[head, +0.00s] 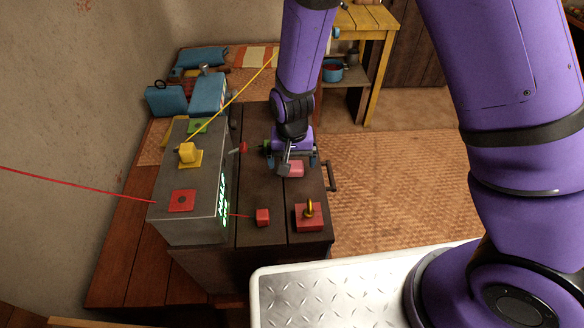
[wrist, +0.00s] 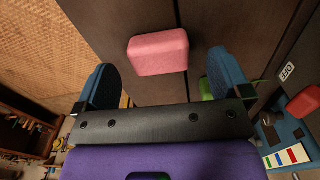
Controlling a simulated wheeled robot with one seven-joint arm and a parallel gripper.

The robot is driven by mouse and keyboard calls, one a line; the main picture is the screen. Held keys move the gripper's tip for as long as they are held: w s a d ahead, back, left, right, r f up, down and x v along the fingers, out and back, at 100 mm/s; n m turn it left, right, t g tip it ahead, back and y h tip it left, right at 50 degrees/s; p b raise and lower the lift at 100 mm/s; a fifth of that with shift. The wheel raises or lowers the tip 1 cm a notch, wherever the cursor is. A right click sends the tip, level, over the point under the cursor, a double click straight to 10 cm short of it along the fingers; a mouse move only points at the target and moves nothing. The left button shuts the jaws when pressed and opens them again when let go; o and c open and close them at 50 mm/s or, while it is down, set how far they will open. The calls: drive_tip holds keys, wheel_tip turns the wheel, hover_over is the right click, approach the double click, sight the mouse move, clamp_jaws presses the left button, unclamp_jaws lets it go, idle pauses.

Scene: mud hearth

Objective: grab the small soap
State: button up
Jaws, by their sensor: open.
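The small soap (head: 296,169) looks like a pink block with rounded edges. It lies on the dark plank top (head: 259,191) of a low chest. In the wrist view the soap (wrist: 158,52) sits between and a little beyond the two blue fingertips, with a gap on each side. My gripper (head: 292,162) is open and points down over the soap, with nothing held. In the head view the gripper covers part of the soap. From these views I cannot tell how high the fingertips are above the plank top.
A grey box (head: 186,219) with coloured patches stands left of the soap, with a yellow block (head: 187,152) and a yellow cord on it. A red cube (head: 263,217) and a red block with a yellow ring (head: 309,217) sit nearer. A dark handle (head: 331,176) projects at right.

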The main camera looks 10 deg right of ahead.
drive_tip(key=shift+f, duration=1.4)
drive_tip(key=c, duration=1)
drive_tip(key=shift+r, duration=0.15)
